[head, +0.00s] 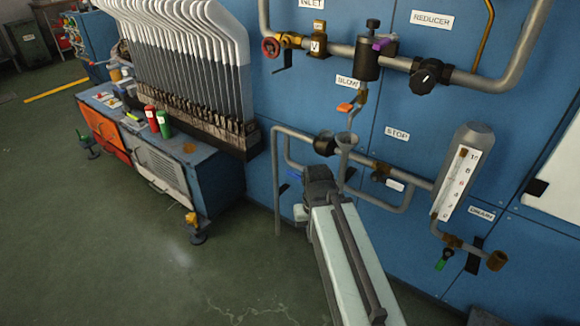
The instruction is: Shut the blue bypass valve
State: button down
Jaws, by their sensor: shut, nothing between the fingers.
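The blue bypass valve handle (294,174) shows as a small blue piece on the lower pipework, just left of my gripper (318,176). My arm reaches up from the bottom of the view, and the gripper's dark end is beside the handle in the picture. The gripper is shut and empty. It hides part of the bypass pipe and most of the valve body. I cannot tell whether the gripper touches the handle, or whether the valve is open or shut.
A cabinet (217,160) with sock boards stands left. The floor (130,250) at lower left is clear.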

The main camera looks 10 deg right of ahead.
aim_at(291, 174)
jog(key=u, duration=2.5)
jog(key=k, duration=0.35)
jog(key=z, duration=0.4)
